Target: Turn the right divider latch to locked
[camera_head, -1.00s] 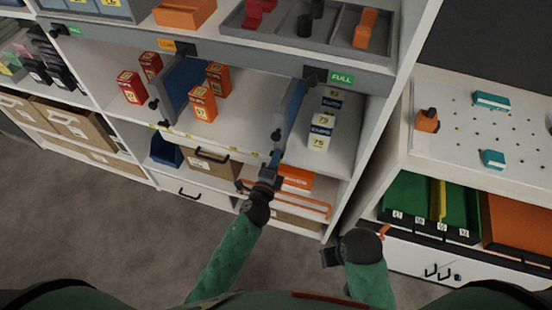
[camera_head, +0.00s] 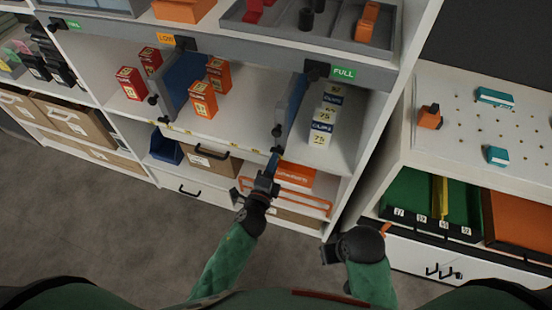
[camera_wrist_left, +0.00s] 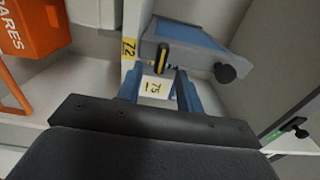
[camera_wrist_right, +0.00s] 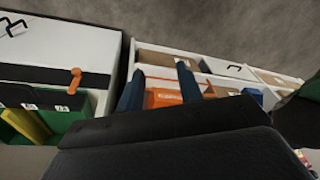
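The right divider (camera_head: 292,108) is a blue-grey panel standing on the shelf, with a dark knob (camera_head: 277,131) on its front edge. The left wrist view shows its near end (camera_wrist_left: 190,42) up close, with a dark knob (camera_wrist_left: 227,73) and a black latch with a yellow stripe (camera_wrist_left: 163,58). My left gripper (camera_head: 273,162) is at the divider's lower front end. Its fingers (camera_wrist_left: 159,84) are apart, with the latch just beyond and between their tips; contact cannot be told. My right gripper (camera_wrist_right: 158,82) is open and empty, low and away from the shelf.
White-and-blue boxes (camera_head: 322,122) stand right of the divider. Orange boxes (camera_head: 203,100) stand to its left, by another blue divider (camera_head: 181,84). An orange bin (camera_head: 296,174) sits below the shelf lip. A white pegboard bench (camera_head: 480,125) stands to the right.

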